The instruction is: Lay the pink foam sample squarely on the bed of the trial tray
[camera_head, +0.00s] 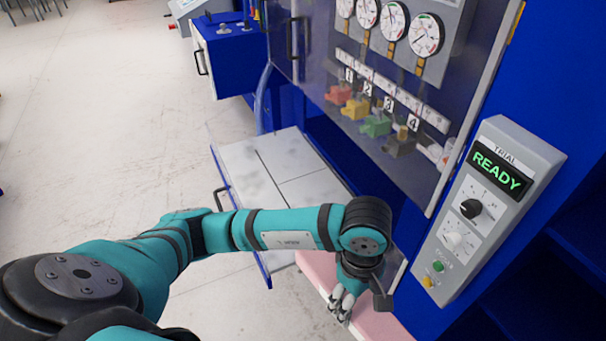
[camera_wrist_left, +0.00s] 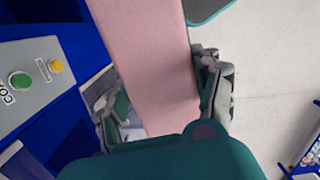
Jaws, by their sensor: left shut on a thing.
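The pink foam sample (camera_head: 378,326) is a long flat slab at the bottom of the head view, partly hidden by my left gripper (camera_head: 341,304). In the left wrist view the foam (camera_wrist_left: 150,60) runs between the two fingers of my left gripper (camera_wrist_left: 163,108), which is shut on it. The tray with a pale grey-white panelled bed (camera_head: 258,165) is pulled out of the blue machine. My right gripper is not in view.
A clear guard panel (camera_head: 330,60) with gauges and numbered coloured valves behind it stands beyond the tray. A grey control box (camera_head: 480,215) reading READY is on the right. The tray handle (camera_head: 221,200) sticks out left. Open floor (camera_head: 110,110) lies left.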

